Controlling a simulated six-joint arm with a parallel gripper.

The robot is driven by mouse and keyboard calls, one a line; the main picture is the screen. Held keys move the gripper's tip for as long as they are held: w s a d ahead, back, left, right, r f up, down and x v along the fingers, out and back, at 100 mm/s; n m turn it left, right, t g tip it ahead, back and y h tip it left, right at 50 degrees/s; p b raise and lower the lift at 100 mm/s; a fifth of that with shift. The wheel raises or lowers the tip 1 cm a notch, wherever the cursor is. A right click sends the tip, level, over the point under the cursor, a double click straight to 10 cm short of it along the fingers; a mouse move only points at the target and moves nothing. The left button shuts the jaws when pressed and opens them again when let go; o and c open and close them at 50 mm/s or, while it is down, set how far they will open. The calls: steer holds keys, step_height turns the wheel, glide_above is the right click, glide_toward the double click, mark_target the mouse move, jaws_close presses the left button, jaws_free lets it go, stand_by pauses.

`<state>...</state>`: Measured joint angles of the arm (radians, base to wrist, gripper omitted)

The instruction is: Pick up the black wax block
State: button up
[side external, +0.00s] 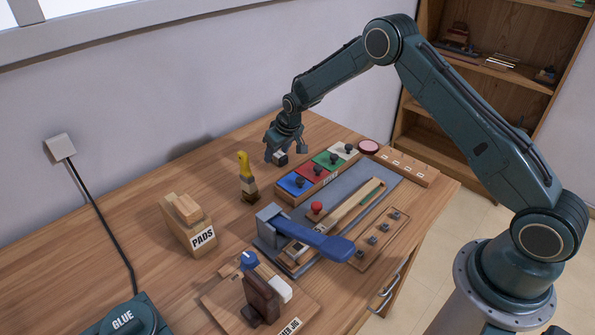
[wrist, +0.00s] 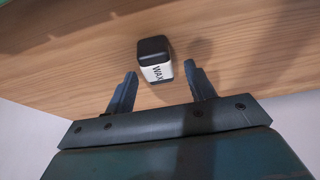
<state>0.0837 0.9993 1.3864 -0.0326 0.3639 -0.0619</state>
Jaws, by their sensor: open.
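The black wax block (wrist: 153,47) has a black top and a white side label reading "WAX". In the wrist view it stands on the wooden table, between and slightly beyond the two fingertips, with a gap on each side. My gripper (wrist: 160,70) is open, with nothing held. In the side view my gripper (side external: 276,152) is low over the far part of the table, and the small dark-and-white block (side external: 281,159) shows at its fingers, partly hidden by them.
A tray of colored compartments with knobs (side external: 318,171) lies right of my gripper. A yellow-handled tool (side external: 244,165) stands upright to the left. A PADS holder (side external: 189,228) and a blue-handled lever (side external: 320,241) are nearer the front. A wall (side external: 200,90) runs behind the table.

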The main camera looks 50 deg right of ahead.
mark_target(278, 153)
steer(key=c, duration=1.1)
steer(key=shift+o, duration=0.2)
steer(key=shift+r, duration=0.1)
step_height(278, 153, up, 20)
stand_by(0.5)
